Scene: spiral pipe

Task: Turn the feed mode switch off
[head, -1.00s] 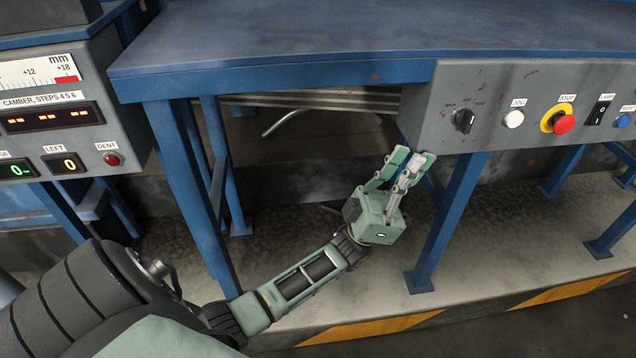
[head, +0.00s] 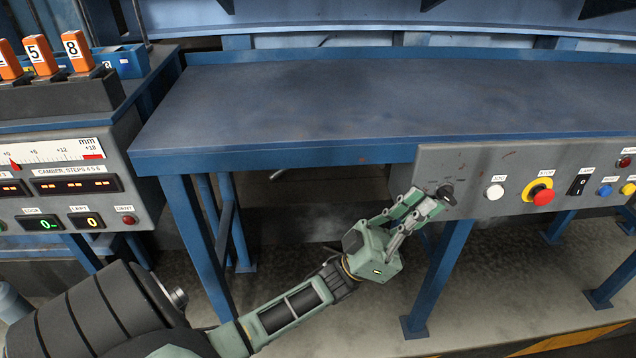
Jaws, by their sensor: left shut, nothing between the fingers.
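The feed mode switch (head: 446,193) is a dark rotary knob at the left end of the grey control panel (head: 472,158) under the blue table's front edge. My left gripper (head: 437,203) is at the knob, its fingertips just below and left of it, overlapping its lower part in the head view. I cannot tell whether they touch. The fingers hold nothing. The knob's labels are too small or covered to read, so its setting is unclear. My right gripper is out of view.
Right of the knob are a white button (head: 494,192), a red stop button (head: 541,194) on yellow, a black rocker switch (head: 579,184) and a blue button (head: 604,191). A blue table leg (head: 440,275) stands below. A gauge console (head: 65,185) is at left.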

